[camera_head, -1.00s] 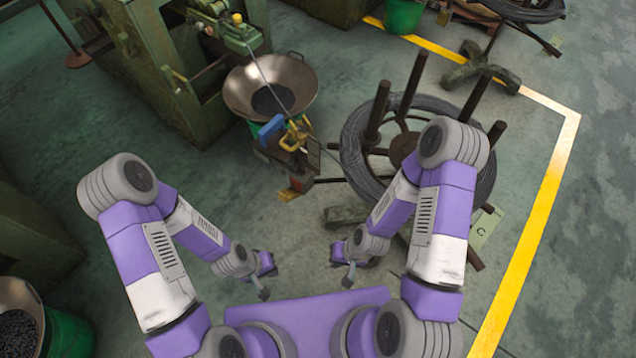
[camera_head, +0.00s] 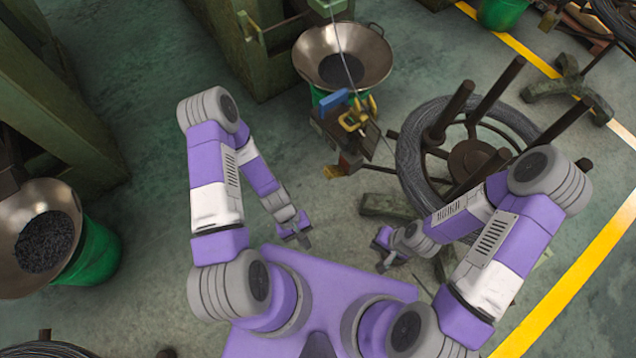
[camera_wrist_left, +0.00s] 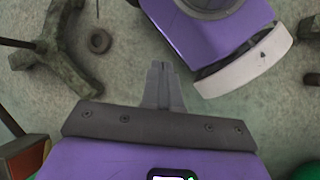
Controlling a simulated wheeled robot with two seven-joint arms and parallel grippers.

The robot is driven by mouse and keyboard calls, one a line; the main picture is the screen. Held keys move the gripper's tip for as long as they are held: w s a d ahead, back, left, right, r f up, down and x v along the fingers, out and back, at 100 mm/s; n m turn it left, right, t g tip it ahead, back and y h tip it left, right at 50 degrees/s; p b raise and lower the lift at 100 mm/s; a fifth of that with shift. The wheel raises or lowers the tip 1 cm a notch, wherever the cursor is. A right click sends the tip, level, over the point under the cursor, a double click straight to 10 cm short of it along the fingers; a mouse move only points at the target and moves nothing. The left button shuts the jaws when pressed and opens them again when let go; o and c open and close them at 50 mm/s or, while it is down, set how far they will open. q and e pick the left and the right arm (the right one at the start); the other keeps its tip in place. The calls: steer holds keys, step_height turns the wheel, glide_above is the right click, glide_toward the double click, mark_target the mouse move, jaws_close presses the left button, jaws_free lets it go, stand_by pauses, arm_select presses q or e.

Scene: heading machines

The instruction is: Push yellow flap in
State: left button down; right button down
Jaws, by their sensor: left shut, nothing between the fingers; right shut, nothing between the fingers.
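A small yellow part (camera_head: 355,116) that may be the flap sits on the wire-guide stand beside a blue block (camera_head: 333,103), below the large metal bowl. From this angle I cannot tell whether it is hinged or how far it is in. My left gripper (camera_head: 303,239) is shut and empty, low in front of my base and well short of the stand. The left wrist view shows its fingers together (camera_wrist_left: 163,84) above bare floor. My right gripper (camera_head: 381,264) is shut and empty, to the right and also apart from the stand.
A metal bowl (camera_head: 312,42) stands behind the yellow part. A wire coil on a spiked reel (camera_head: 410,165) lies to its right. Another bowl on a green bin (camera_head: 100,250) is at left, by green machines (camera_head: 55,75). Floor between is clear.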

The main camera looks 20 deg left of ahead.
arm_select(q)
steer(key=w+f+n+t+h+b, duration=0.3)
steer(key=w+f+n+t+h, duration=0.35)
steer(key=n, duration=0.55)
steer(key=w+a+f+n+t+b, duration=0.1)
steer(key=w+a+f+n+t, duration=0.3)
steer(key=w+a+n+t, duration=0.3)
steer(key=a+n+t+y, duration=0.1)
steer(key=a+t, duration=0.2)
steer(key=t, duration=0.1)
steer(key=shift+w+a+n+b, duration=0.15)
steer(key=shift+a+n+b, duration=0.15)
steer(key=shift+a+b, duration=0.1)
steer(key=b, duration=0.2)
glide_toward(334, 173)
step_height(334, 173, down, 3)
steer(key=w, duration=0.3)
steer(key=shift+w+d+r, duration=0.4)
steer(key=shift+d+r, duration=0.1)
steer(key=shift+d, duration=0.1)
